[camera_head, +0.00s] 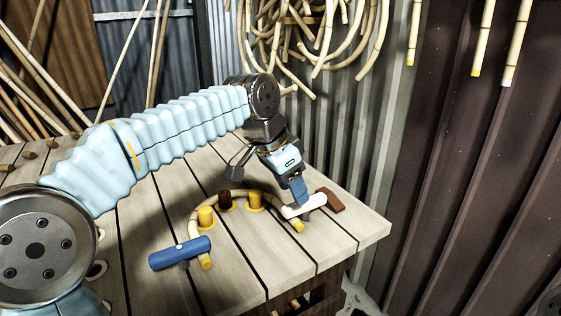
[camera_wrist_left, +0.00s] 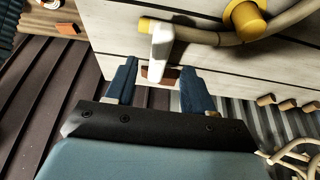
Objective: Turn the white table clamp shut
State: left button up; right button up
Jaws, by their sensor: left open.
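The white table clamp (camera_head: 303,206) sits near the right end of the wooden table, beside one yellow-tipped end of a bent rattan cane (camera_head: 236,194). My left gripper (camera_head: 298,192) is right at the white clamp and partly covers it in the head view. In the left wrist view the gripper (camera_wrist_left: 158,88) is open, one blue finger on each side. The white clamp (camera_wrist_left: 161,48) lies just ahead of the gap, across the cane end. I cannot tell whether the fingers touch it. My right gripper is not in view.
A blue clamp (camera_head: 180,252) lies by the cane's other end. The table (camera_head: 232,285) is bare in front; a corrugated wall stands behind.

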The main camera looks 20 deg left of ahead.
pick_arm(q)
jog(key=v, duration=0.9)
jog(key=shift+s+r, duration=0.1)
